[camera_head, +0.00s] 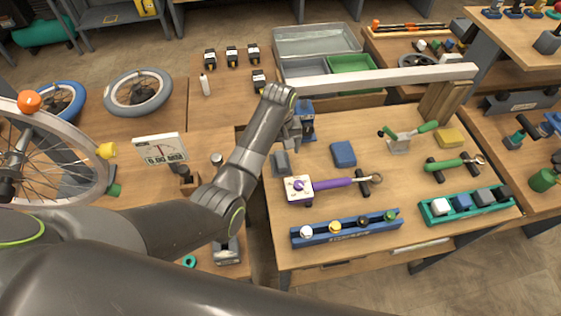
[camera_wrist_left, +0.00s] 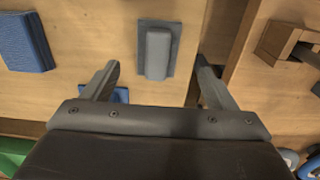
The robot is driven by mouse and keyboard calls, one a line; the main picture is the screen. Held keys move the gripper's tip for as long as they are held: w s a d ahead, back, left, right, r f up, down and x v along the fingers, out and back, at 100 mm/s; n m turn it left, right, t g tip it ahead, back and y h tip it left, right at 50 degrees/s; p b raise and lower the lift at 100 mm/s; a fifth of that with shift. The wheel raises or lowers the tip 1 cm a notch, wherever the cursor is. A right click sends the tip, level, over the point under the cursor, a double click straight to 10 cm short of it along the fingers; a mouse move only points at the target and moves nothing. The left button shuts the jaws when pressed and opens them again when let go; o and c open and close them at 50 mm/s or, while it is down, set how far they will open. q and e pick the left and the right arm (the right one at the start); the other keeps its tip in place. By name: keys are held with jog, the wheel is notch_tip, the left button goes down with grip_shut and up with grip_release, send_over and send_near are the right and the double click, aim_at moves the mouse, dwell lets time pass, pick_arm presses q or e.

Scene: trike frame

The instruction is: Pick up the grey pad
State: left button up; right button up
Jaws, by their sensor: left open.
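The grey pad (camera_head: 280,164) lies on the wooden bench top, near its left edge. In the left wrist view it is a rounded grey block on a flat, darker grey base (camera_wrist_left: 158,52). My left gripper (camera_head: 291,137) is open and empty, above the bench just behind the pad in the head view. In the left wrist view the pad shows between and beyond the two spread fingers (camera_wrist_left: 157,70), apart from both. My right gripper is not in view.
A blue pad (camera_head: 343,153) lies right of the grey pad. A purple-handled tool (camera_head: 330,186) lies in front. A blue rack (camera_head: 346,229) and a green rack (camera_head: 467,205) stand nearer the front edge. A long pale beam (camera_head: 385,81) spans the back.

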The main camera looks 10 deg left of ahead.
aim_at(280, 158)
pick_arm(q)
jog(key=shift+w+d+f+p, duration=0.1)
jog(key=shift+f+p, duration=0.1)
jog(key=shift+f, duration=1.3)
jog(key=shift+d+f+p, duration=0.1)
jog(key=shift+f+p, duration=0.05)
jog(key=shift+f, duration=1.3)
jog(key=shift+c, duration=0.3)
jog(key=c, duration=1)
